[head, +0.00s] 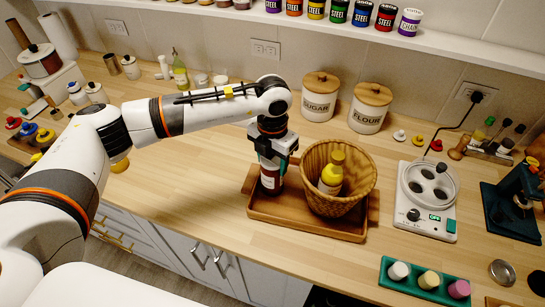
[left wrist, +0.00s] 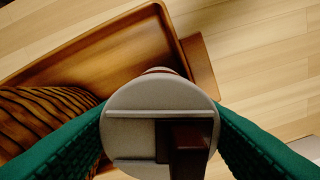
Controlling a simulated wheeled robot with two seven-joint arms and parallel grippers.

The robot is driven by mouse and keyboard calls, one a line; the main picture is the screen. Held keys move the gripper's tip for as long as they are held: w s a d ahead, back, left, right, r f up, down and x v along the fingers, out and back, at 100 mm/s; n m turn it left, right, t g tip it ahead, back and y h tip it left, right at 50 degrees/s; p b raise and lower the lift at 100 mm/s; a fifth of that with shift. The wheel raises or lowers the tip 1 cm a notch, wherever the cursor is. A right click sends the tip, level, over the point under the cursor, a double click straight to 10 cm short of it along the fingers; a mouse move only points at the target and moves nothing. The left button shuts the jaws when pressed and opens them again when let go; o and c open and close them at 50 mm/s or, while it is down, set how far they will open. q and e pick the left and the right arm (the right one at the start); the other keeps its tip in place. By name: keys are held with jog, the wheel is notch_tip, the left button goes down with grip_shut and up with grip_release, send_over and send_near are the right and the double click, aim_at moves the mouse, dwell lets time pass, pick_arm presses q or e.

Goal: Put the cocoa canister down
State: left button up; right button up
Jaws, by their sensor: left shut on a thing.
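The cocoa canister (head: 269,181) is a dark brown and white cylinder, upright at the left part of the wooden tray (head: 305,229). My left gripper (head: 271,162) points down and is shut on it from above. In the left wrist view the canister's round grey-beige top (left wrist: 135,103) with a brown patch sits between the green finger pads of my left gripper (left wrist: 160,135). The tray's floor and rim (left wrist: 85,57) show behind it. I cannot tell whether the canister's base touches the tray. My right gripper is not in view.
A wicker basket (head: 322,199) with a yellow bottle (head: 331,174) stands on the tray just right of the canister. Sugar (head: 319,103) and flour (head: 368,113) canisters stand behind. A white appliance (head: 427,205) is at right.

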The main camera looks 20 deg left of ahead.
pick_arm(q)
jog(key=shift+f, duration=0.15)
jog(key=o, duration=1.4)
jog(key=shift+r, duration=0.3)
notch_tip(320, 180, up, 10)
jog(key=b, duration=0.4)
jog(key=shift+r, duration=0.9)
